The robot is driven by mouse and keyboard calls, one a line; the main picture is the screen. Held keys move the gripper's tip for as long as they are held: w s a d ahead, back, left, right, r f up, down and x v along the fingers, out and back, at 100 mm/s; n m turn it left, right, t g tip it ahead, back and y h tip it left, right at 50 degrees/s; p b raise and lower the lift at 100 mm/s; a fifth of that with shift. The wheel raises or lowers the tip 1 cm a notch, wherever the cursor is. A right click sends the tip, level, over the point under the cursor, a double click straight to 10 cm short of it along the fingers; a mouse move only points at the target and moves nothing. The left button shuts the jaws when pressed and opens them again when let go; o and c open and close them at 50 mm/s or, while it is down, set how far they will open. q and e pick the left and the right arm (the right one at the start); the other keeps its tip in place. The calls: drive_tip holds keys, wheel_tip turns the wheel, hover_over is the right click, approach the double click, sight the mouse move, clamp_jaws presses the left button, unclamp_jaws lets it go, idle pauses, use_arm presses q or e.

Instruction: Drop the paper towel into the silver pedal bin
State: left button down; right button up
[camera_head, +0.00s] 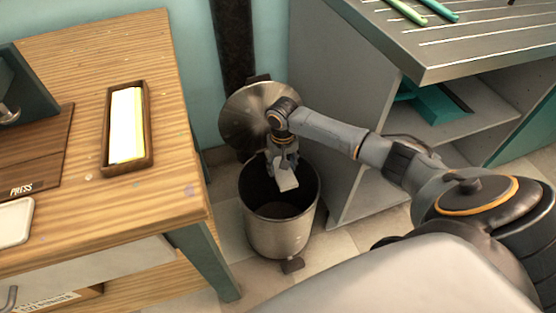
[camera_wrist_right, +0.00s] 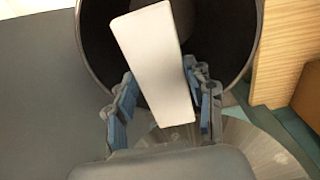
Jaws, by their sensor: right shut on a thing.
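The silver pedal bin (camera_head: 277,236) stands on the floor between the wooden table and the grey cabinet. Its round lid (camera_head: 250,117) is up at the back, and the dark inside shows. My right gripper (camera_head: 284,168) is over the bin's mouth, pointing down, shut on a white paper towel (camera_head: 287,182). In the right wrist view the towel (camera_wrist_right: 155,65) sits between the blue-padded fingers (camera_wrist_right: 162,105), with the bin's dark opening (camera_wrist_right: 108,45) behind it. I cannot tell whether the towel's lower end is below the rim. My left gripper is not in view.
The wooden table (camera_head: 180,95) at the left holds a wooden tray (camera_head: 149,150) with white and yellow paper. The grey cabinet (camera_head: 345,130) with a striped top (camera_head: 470,45) stands close to the bin's right. A dark post (camera_head: 234,45) is behind the bin.

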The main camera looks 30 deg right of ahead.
drive_tip(key=o, duration=1.2)
wheel_tip(320, 180, up, 12)
